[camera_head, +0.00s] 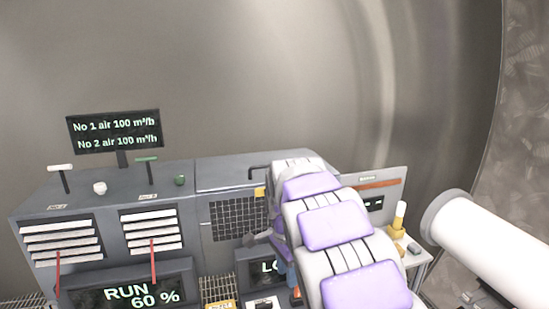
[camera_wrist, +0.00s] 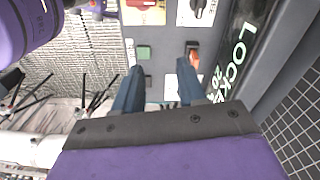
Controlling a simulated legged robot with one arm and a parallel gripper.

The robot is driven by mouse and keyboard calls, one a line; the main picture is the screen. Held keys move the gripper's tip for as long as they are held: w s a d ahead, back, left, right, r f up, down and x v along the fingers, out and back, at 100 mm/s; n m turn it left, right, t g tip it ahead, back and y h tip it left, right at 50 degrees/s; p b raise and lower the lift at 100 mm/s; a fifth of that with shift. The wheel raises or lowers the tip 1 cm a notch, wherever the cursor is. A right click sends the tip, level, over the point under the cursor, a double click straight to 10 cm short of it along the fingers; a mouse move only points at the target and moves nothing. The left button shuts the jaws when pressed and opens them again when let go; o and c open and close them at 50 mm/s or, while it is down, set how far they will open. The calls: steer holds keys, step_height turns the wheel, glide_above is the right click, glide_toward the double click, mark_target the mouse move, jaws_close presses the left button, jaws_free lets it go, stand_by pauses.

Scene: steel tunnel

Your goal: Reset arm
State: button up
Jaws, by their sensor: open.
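My arm, white with purple pads, reaches forward and down over the console in the head view. My gripper (camera_wrist: 158,80) shows in the wrist view as two dark blue fingers, apart with nothing between them. They point at a grey control panel (camera_wrist: 168,53). A green button (camera_wrist: 144,52) and a red-orange switch (camera_wrist: 192,54) lie just beyond the fingertips. I cannot tell whether the fingers touch the panel. In the head view the arm hides most of the gripper and part of the panel.
The grey console (camera_head: 120,187) carries levers, knobs and a screen reading RUN 60 % (camera_head: 130,296). An air display (camera_head: 115,131) stands behind it. A locked-type screen (camera_wrist: 238,50) is beside the panel. A large white cylinder (camera_head: 490,245) is at right. Space above the console is clear.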

steer(key=s+d+f+n+b, duration=0.1)
steer(key=s+d+n+b, duration=0.2)
steer(key=s, duration=0.6)
steer(key=s+d+f+n, duration=0.1)
steer(key=s+d+n, duration=0.1)
steer(key=s+d, duration=0.5)
steer(key=s+f+n+b, duration=0.2)
steer(key=s+f+n, duration=0.1)
steer(key=s, duration=0.8)
steer(key=s+d+f+n+g+b, duration=0.1)
steer(key=s+f+n, duration=0.3)
steer(key=s, duration=0.7)
steer(key=shift+d+f+n+g+b, duration=0.15)
steer(key=shift+f+n+g+b, duration=0.2)
steer(key=shift+f, duration=0.35)
steer(key=shift+w, duration=0.1)
